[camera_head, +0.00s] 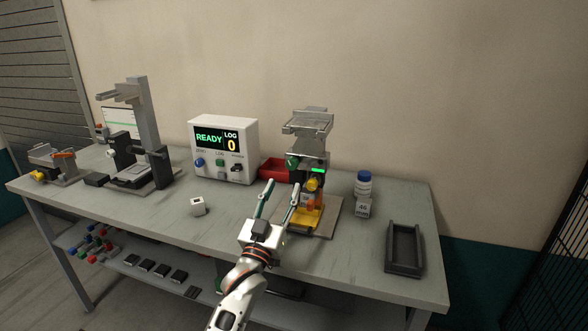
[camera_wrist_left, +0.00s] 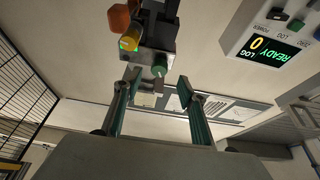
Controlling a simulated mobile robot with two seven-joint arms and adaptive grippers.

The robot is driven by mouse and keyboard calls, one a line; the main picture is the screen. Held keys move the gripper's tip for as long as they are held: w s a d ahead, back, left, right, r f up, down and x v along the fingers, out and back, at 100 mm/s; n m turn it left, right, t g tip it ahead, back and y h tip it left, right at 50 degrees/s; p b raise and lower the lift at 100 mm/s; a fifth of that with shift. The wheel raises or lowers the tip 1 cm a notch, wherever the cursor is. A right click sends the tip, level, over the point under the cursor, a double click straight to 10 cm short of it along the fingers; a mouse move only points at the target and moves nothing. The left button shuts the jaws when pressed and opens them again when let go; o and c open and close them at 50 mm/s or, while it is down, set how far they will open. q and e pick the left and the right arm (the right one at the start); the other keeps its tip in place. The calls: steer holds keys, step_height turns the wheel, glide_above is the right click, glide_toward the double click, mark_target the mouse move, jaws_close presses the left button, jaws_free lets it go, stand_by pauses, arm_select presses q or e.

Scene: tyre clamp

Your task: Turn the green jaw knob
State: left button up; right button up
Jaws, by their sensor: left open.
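The tyre clamp (camera_head: 310,150) stands on a base plate near the middle of the table, with a lit green strip on its front. The green jaw knob (camera_head: 292,161) is on its left side. The knob also shows in the left wrist view (camera_wrist_left: 159,70), just beyond and between the fingertips. A yellow knob (camera_head: 313,184) sits lower on the clamp, with an orange part below it. My left gripper (camera_head: 284,187) is open and empty in front of the clamp, its fingers pointing toward the green knob. I see no contact with the knob. My right gripper is not in view.
A white control box (camera_head: 224,155) reading READY, LOG 0 stands left of the clamp, with a red bin (camera_head: 274,170) between. A bottle (camera_head: 364,184), a labelled block (camera_head: 363,208) and a dark tray (camera_head: 404,250) are to the right. A white cube (camera_head: 198,206) lies front left.

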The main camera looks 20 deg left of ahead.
mark_target(291, 167)
arm_select(q)
steer(key=shift+r+x, duration=0.1)
steer(key=shift+x, duration=1.85)
steer(key=shift+r+x, duration=0.15)
steer(key=shift+x, duration=1.8)
steer(key=shift+s, duration=0.1)
steer(key=c, duration=1.1)
steer(key=shift+m+h+p, duration=0.4)
steer(key=shift+m+p, duration=0.15)
steer(key=shift+m, duration=0.05)
